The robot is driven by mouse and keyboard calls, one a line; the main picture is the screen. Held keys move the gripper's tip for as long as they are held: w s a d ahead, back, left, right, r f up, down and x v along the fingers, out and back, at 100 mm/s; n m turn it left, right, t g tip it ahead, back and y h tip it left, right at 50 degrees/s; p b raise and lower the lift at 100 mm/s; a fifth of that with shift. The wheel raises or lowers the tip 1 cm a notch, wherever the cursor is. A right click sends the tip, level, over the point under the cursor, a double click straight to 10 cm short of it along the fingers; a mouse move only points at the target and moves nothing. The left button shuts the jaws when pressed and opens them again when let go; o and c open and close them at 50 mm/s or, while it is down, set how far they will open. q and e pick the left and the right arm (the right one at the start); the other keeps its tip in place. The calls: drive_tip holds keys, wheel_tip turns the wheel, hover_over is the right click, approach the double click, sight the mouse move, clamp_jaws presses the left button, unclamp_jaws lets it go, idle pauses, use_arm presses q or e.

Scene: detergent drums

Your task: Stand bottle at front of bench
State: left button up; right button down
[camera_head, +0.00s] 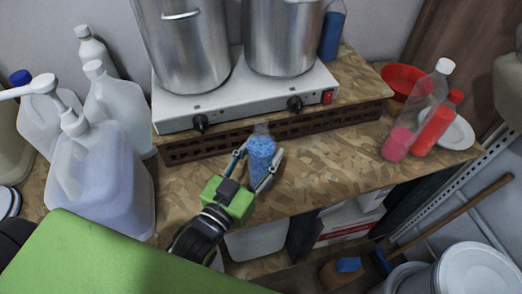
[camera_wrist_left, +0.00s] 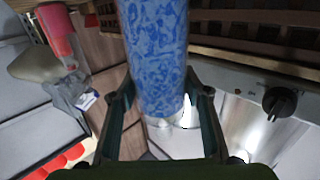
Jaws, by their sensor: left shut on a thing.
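A bottle (camera_head: 262,147) with mottled blue contents and a clear top is near the bench's front edge, below the middle of the double hob. It looks roughly upright in the head view. My left gripper (camera_head: 257,170) is shut around it, one finger on each side. In the left wrist view the blue bottle (camera_wrist_left: 156,55) fills the space between the fingers of my left gripper (camera_wrist_left: 160,112). I cannot tell whether its base touches the bench (camera_head: 325,165). My right gripper is not in view.
A white double hob (camera_head: 245,92) with two steel pots (camera_head: 185,50) stands behind the bottle on a perforated brown base. Large jugs (camera_head: 100,180) crowd the left. Pink and red bottles (camera_head: 436,125), a red bowl (camera_head: 400,80) and a plate (camera_head: 458,133) stand right. Bare bench lies between.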

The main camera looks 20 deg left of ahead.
use_arm(q)
drive_tip(key=o, duration=1.6)
drive_tip(key=shift+f, duration=0.15)
drive_tip(key=shift+c, duration=0.2)
drive_tip(key=shift+s, duration=0.1)
drive_tip(key=s+a+b, duration=0.2)
drive_tip(key=s+b, duration=0.1)
drive_tip(key=s, duration=0.8)
drive_tip(key=shift+s+a+r, duration=0.15)
drive_tip(key=shift+s+r, duration=0.05)
drive_tip(key=shift+s, duration=0.15)
